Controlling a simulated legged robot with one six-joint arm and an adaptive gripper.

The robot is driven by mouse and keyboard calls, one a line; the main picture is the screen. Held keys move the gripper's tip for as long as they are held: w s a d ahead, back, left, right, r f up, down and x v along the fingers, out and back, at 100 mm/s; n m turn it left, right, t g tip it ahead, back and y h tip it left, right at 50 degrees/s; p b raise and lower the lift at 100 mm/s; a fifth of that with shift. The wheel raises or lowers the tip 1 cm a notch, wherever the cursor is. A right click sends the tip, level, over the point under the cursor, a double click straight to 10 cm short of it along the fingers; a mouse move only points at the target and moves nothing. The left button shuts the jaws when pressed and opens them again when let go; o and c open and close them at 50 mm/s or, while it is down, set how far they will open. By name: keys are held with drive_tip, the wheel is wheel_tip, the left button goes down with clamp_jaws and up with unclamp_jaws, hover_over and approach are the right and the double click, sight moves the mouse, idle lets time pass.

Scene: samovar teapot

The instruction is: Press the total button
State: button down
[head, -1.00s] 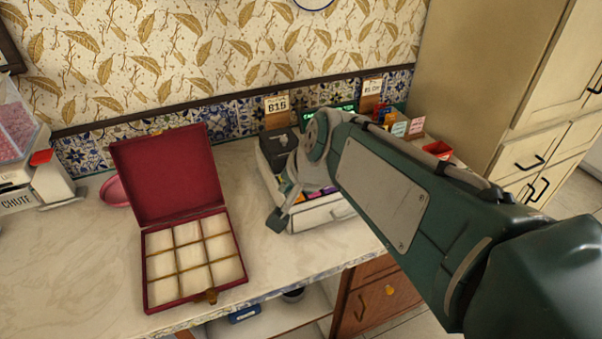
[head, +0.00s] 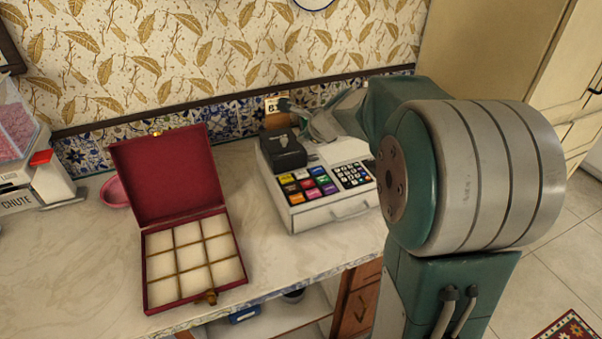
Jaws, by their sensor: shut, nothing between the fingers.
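The cash register (head: 335,216) stands on the counter, white with a drawer in front. Its coloured keys (head: 308,186) and a dark number pad (head: 352,175) show on its top. I cannot read which key is the total button. A black printer block (head: 284,150) sits at its back left. My gripper (head: 288,106) is above and behind the register, near the price card, with its fingers shut and empty. It is apart from the keys. My arm hides the right side of the register and its display.
An open red box (head: 188,260) with several pale compartments stands left of the register. A pink dish (head: 115,191) and a chute dispenser (head: 45,180) are further left. A price card (head: 275,108) stands at the back wall. The counter's front left is clear.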

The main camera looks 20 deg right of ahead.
sight(298, 171)
drive_tip(key=shift+f, duration=4.4)
drive_tip(key=shift+s+f, duration=0.1)
drive_tip(key=shift+f, duration=0.25)
drive_tip(key=shift+f, duration=0.3)
drive_tip(key=shift+r, duration=0.75)
drive_tip(key=shift+r, duration=2.5)
